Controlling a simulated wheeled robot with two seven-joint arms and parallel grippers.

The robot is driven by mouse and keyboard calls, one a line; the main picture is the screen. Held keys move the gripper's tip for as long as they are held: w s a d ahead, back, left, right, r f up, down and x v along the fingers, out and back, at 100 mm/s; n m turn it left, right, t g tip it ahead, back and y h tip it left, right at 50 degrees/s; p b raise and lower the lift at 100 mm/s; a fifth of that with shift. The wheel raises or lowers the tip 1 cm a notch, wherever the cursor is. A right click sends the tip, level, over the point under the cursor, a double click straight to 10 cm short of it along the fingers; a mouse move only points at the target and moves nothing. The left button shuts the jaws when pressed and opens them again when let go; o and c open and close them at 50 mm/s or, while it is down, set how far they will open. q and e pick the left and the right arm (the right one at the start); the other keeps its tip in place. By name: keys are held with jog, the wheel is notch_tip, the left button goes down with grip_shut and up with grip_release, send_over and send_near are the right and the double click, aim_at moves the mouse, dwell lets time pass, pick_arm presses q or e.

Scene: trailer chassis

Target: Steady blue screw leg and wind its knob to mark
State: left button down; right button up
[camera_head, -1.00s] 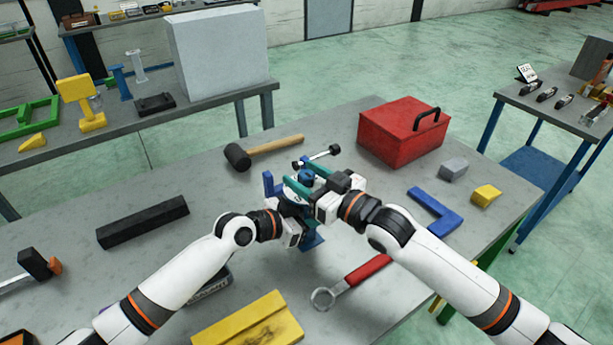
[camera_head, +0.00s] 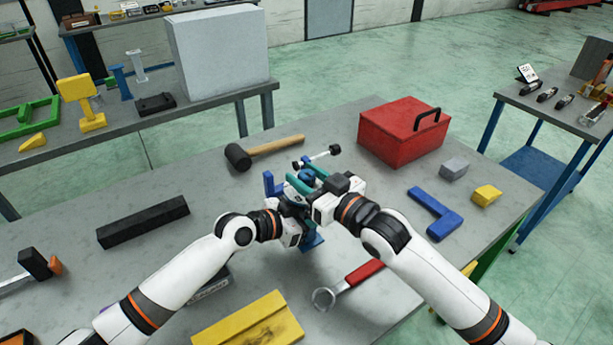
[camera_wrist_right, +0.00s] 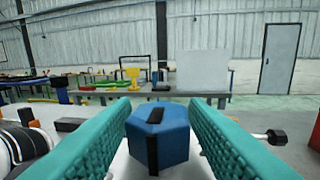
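The blue knob (camera_wrist_right: 158,142) of the screw leg has flat sides, with a black stripe on its top and front. It is between the two teal fingers of my right gripper (camera_wrist_right: 160,112). Some space shows at its right side; contact on the left is unclear. In the head view the knob (camera_head: 307,175) is partly covered by my right gripper (camera_head: 311,179). The leg's blue foot (camera_head: 312,243) shows below the grippers, and a blue upright (camera_head: 268,184) stands at their left. My left gripper (camera_head: 291,228) is low beside the leg, its fingertips hidden.
A silver rod with black ends (camera_head: 318,158) is just behind the knob. A blue angle piece (camera_head: 436,214) lies right.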

jog(key=shift+o, duration=0.8)
jog(key=v, duration=1.2)
pick_arm(q)
jog(key=c, duration=0.8)
grip_release()
jog(key=shift+o, duration=0.2)
